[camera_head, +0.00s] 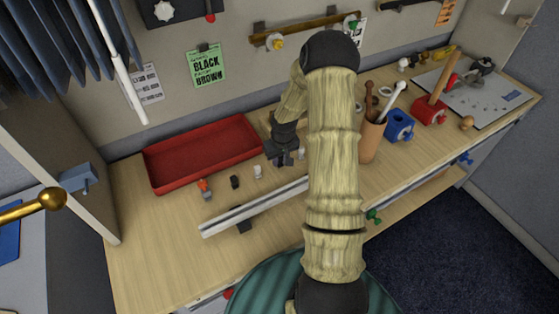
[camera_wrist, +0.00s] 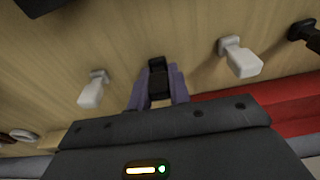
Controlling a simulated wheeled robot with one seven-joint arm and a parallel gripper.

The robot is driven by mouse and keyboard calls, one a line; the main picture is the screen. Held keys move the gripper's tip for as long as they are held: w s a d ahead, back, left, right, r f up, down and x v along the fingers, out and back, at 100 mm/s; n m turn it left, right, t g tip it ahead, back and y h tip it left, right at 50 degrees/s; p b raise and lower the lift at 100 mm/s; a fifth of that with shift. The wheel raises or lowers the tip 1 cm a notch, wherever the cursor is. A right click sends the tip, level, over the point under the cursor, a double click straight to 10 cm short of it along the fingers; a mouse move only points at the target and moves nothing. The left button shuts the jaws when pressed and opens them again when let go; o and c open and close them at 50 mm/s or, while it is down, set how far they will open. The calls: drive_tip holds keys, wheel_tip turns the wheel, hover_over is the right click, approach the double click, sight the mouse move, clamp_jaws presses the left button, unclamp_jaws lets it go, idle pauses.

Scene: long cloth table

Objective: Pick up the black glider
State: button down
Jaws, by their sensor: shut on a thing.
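My gripper (camera_head: 284,157) is at the bench beside the right end of the red tray, between two white gliders. In the wrist view its two purple-grey fingers (camera_wrist: 159,92) are shut on a small black glider (camera_wrist: 158,75). I cannot tell whether this glider still touches the bench; the gripper hides it in the head view. A second black piece (camera_head: 235,182) stands left of the gripper and shows at the right edge of the wrist view (camera_wrist: 304,33). The white gliders (camera_head: 258,172) (camera_head: 301,154) stand on either side of my gripper.
The red tray (camera_head: 205,174) lies behind the row, with an orange-red piece (camera_head: 205,189) in front. A pale rail (camera_head: 250,209) lies along the bench's front. A brown cup (camera_head: 371,140) with tools and a blue holder (camera_head: 399,126) stand to the right. A green card reads BLACK BROWN (camera_head: 207,66).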

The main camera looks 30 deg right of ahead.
wheel_tip(320, 180, up, 9)
drive_tip(key=shift+r+b, duration=0.15)
drive_tip(key=shift+b, duration=0.4)
drive_tip(key=shift+f+b, duration=3.25)
drive_tip(key=shift+f, duration=1.75)
drive_tip(key=c, duration=1.2)
unclamp_jaws()
drive_tip(key=shift+r, duration=0.1)
